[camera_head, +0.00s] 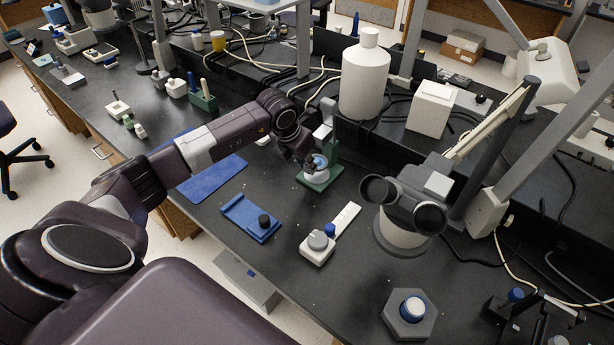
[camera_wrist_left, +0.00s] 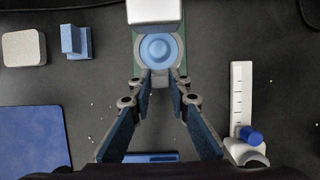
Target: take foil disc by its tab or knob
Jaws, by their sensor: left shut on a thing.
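The foil disc (camera_wrist_left: 141,59) shows in the left wrist view as a pale grey round rim with a short tab towards me. A round blue piece (camera_wrist_left: 159,48) sits in its middle. It is on the green stand (camera_head: 322,178), under the stand's white head (camera_wrist_left: 154,11). My left gripper (camera_wrist_left: 160,76) has its fingertips on either side of the tab, shut on it. In the head view my left gripper (camera_head: 312,160) reaches the stand from the left and partly covers the disc. I cannot tell whether the disc is lifted. My right gripper is not in view.
A blue tray with a black knob (camera_head: 264,220) and a white device with a blue knob (camera_head: 329,230) lie in front. A microscope (camera_head: 405,205) stands to the right, a white bottle (camera_head: 364,80) behind. A hexagonal grey block (camera_head: 395,322) is near the front edge.

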